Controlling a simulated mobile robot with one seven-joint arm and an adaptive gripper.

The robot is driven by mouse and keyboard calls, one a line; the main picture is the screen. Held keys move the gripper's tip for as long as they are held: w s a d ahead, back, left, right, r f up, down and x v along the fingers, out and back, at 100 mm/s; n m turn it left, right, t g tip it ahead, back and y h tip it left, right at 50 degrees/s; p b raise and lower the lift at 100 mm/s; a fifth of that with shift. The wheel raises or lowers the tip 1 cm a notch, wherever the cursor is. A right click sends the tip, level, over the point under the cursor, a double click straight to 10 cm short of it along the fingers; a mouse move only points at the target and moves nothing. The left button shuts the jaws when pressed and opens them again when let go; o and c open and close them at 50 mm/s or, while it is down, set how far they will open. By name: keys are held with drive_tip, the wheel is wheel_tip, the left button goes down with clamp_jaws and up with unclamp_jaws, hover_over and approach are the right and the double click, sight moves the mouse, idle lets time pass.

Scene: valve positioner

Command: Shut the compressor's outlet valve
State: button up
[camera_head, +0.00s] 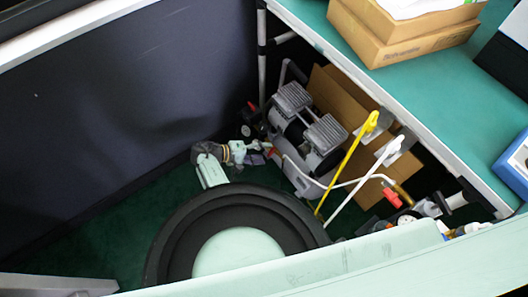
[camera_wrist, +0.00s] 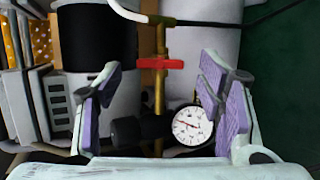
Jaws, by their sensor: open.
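The compressor (camera_head: 305,135) stands on the floor below the table, grey and white with two finned heads. In the wrist view, a red valve handle (camera_wrist: 160,64) lies crosswise on an upright brass pipe (camera_wrist: 159,95). A round white pressure gauge (camera_wrist: 192,126) with a black rim sits below it to the right. My gripper (camera_wrist: 160,70) is open, its purple pads on either side of the handle and apart from it. In the head view, my gripper (camera_head: 265,152) is at the compressor's left end, where a small red part shows; the valve is mostly hidden there.
A teal table (camera_head: 430,90) overhangs the compressor, carrying cardboard boxes (camera_head: 405,35). A yellow hooked rod (camera_head: 347,160) and a white one (camera_head: 365,182) lean in front. Another red handle (camera_head: 392,197) sits at a hose end, right. A dark panel (camera_head: 120,100) closes the left.

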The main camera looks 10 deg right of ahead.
drive_tip(key=v, duration=1.1)
